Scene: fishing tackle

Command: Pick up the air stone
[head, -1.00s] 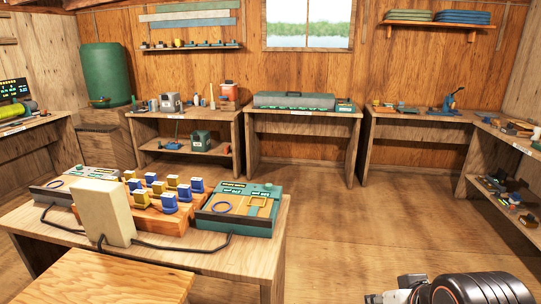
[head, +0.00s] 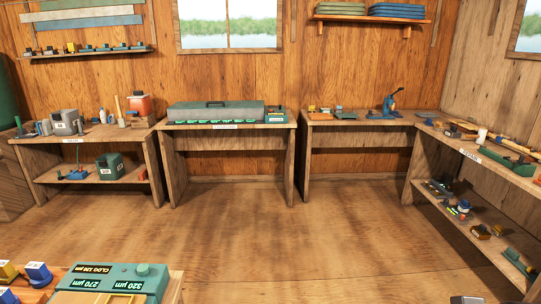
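I cannot pick out an air stone among the small items in the head view; they are too small to tell at this distance. Small pieces lie on the right bench (head: 478,153), on its lower shelf (head: 470,222), and on the back right bench (head: 350,117). My gripper is not clearly in view. Only a grey sliver, probably of my own arm, shows at the bottom edge on the right.
A wide stretch of wooden floor (head: 270,235) is clear ahead. A near table with a green labelled box (head: 118,278) fills the lower left corner. Benches line the back wall, one with a long grey-green case (head: 215,112). A blue press-like tool (head: 388,104) stands at back right.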

